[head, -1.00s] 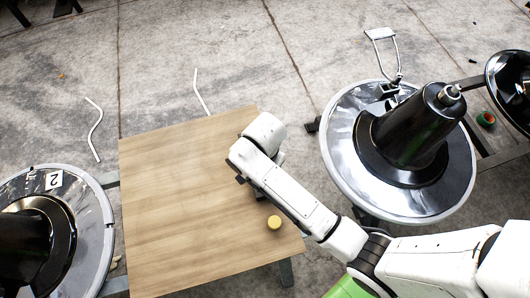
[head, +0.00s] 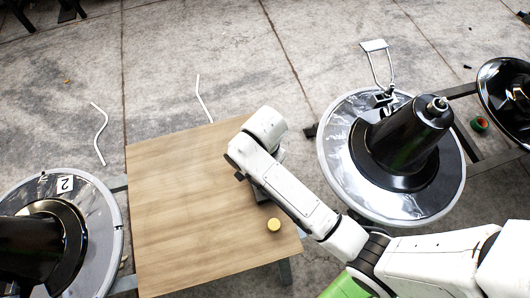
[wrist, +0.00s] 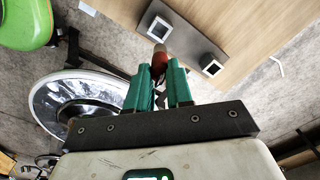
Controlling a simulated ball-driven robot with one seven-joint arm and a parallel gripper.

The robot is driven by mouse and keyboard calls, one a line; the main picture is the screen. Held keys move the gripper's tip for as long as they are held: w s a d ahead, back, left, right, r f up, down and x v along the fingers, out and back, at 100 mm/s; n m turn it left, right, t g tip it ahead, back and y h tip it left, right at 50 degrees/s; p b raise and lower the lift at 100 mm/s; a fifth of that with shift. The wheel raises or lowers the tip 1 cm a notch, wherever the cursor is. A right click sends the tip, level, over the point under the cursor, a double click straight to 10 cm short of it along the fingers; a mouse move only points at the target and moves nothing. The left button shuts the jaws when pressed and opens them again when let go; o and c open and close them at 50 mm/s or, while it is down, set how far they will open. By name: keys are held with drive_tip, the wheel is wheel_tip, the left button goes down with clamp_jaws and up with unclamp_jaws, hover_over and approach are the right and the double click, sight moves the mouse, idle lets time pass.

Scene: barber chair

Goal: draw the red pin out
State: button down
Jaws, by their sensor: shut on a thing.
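The red pin (wrist: 160,63) shows in the wrist view between the green fingertips of my gripper (wrist: 161,74). The fingers are shut on it. The pin's far end lies over a dark grey block (wrist: 188,45) with pale-rimmed square openings at its two ends. I cannot tell whether the pin still sits in the block. The block rests on the wooden tabletop (wrist: 235,25). In the head view the block (head: 258,195) shows only partly beside my arm, which hides the fingers and the pin. The tabletop (head: 180,215) also shows there.
A barber chair base (head: 335,170) stands right of the table, another (head: 95,255) at the left. Bent white rods (head: 100,135) lie on the floor. The tabletop's left part is clear.

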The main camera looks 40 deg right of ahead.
drive_tip(key=shift+r+p, duration=2.05)
drive_tip(key=shift+p, duration=0.1)
